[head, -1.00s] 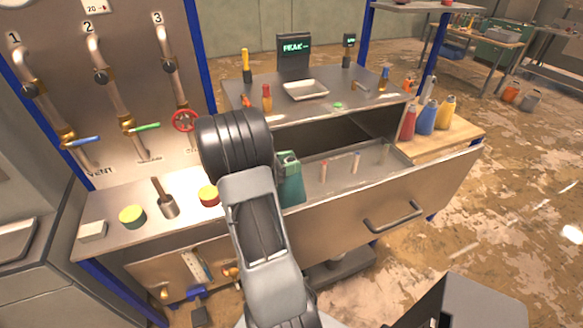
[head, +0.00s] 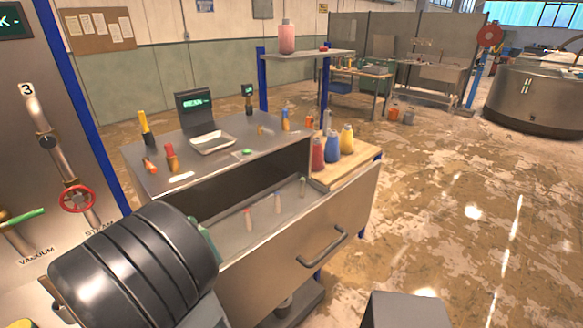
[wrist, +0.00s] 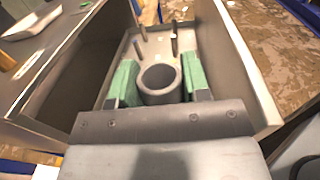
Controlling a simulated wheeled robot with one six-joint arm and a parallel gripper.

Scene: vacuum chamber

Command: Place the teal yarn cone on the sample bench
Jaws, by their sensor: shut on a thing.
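My gripper (wrist: 159,84) is shut, its two green pads on either side of a grey, hollow, round-topped thing (wrist: 162,98). I see its open top and grey side; no teal yarn shows for certain, so I cannot tell if this is the cone. In the head view my arm hides most of the gripper; only a sliver of green (head: 208,242) shows beside it. The gripper is above or in front of the open drawer (head: 330,225) of a metal bench (head: 225,150); the exact height is unclear. I cannot tell which surface is the sample bench.
The drawer holds several upright pegs (head: 249,218). The bench top carries a scale (head: 196,115), a tray (head: 212,142) and several small tools. Red, blue and yellow bottles (head: 332,148) stand on a wooden top (head: 347,172). A shelf (head: 305,54) holds a pink bottle (head: 287,37).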

